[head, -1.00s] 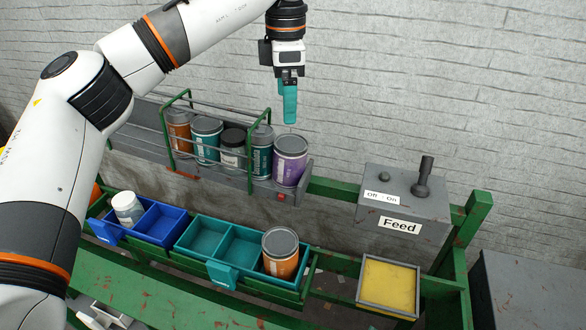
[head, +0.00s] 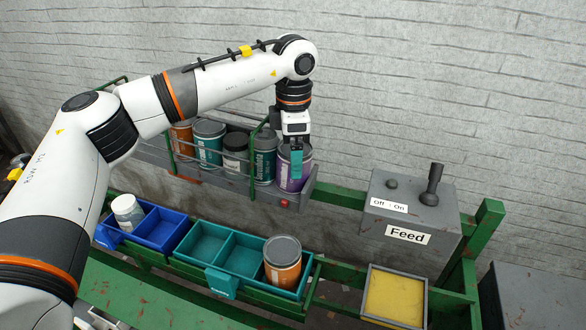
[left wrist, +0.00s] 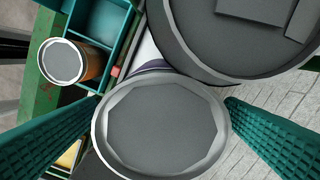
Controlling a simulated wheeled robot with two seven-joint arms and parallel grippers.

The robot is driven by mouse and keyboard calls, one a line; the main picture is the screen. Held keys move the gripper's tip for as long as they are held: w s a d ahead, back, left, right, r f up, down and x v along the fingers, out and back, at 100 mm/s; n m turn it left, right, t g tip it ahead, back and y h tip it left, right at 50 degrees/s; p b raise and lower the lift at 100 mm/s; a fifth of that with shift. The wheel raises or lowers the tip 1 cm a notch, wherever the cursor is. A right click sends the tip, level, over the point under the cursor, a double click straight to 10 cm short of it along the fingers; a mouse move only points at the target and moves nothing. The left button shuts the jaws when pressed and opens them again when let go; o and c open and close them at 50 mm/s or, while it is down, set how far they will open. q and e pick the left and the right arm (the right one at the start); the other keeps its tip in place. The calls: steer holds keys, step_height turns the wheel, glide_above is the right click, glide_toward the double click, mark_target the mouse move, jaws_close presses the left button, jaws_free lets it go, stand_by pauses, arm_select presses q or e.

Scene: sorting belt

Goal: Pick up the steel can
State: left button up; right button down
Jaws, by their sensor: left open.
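A purple can with a grey metal lid (head: 288,182) stands upright at the right end of the belt. I cannot tell for sure that it is the steel can. My left gripper (head: 296,163) points down over it, its teal fingers partly hiding it. In the left wrist view, my left gripper (left wrist: 163,100) is open, with one finger on each side of a round grey lid (left wrist: 160,130). A strip of purple shows behind this lid. I cannot tell whether the fingers touch the can. My right gripper is out of view.
Several cans, including a teal one (head: 264,158), stand close on the left behind a green rail. In front are a blue bin (head: 160,228) with a white jar, and a teal bin (head: 213,245) with an orange can. A Feed box (head: 415,215) stands right.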

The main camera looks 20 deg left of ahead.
arm_select(q)
step_height(320, 180, down, 2)
steer(key=shift+w+f, duration=0.1)
steer(key=shift+c, duration=0.2)
steer(key=c, duration=1)
steer(key=shift+r, duration=0.2)
